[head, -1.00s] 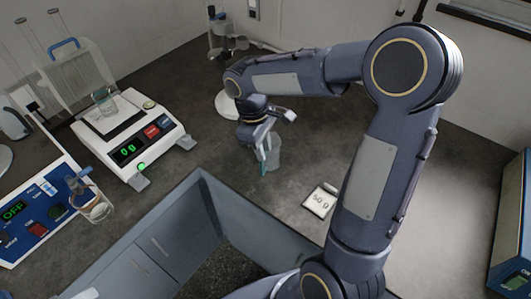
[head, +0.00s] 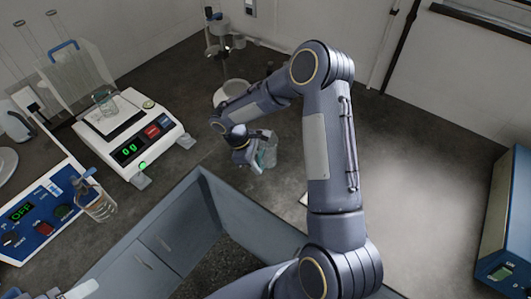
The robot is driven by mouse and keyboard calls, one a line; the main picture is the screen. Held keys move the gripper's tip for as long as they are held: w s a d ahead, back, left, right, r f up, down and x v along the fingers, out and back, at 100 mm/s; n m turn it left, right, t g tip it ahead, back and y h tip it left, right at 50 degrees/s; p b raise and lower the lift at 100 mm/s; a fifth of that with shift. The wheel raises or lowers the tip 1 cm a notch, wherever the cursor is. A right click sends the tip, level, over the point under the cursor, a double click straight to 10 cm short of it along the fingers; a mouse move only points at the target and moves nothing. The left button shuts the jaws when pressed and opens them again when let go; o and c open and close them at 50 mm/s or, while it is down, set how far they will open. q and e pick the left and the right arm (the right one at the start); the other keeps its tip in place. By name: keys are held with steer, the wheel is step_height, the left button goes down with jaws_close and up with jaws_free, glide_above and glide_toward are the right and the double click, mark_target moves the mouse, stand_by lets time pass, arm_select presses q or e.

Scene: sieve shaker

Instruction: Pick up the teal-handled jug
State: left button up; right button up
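The teal-handled jug (head: 268,151) is a clear vessel on the dark worktop, in the middle of the head view. My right gripper (head: 253,163) is low at its left side, on the handle side, and overlaps it in the picture. The teal handle is mostly hidden by the gripper. I cannot tell whether the fingers are closed on it. Of my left gripper, only a pale part (head: 82,289) seems to show at the bottom left edge, and its fingers are not visible.
A balance (head: 130,135) reading 0 g bears a glass beaker (head: 104,102). A blue-handled jug (head: 97,203) stands beside a blue control panel (head: 35,222) reading OFF. A stand (head: 222,45) is behind. A blue box (head: 508,225) is at right. Open worktop lies right of my arm.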

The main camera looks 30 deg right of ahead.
steer(key=shift+f, duration=0.2)
jaws_close()
steer(key=shift+r, duration=0.2)
steer(key=shift+r, duration=0.95)
steer(key=s+a+r+b, duration=0.4)
steer(key=s+a+r, duration=0.4)
steer(key=a+r, duration=0.2)
steer(key=shift+s+a+r, duration=0.3)
steer(key=shift+a+r, duration=0.05)
steer(key=shift+a, duration=0.05)
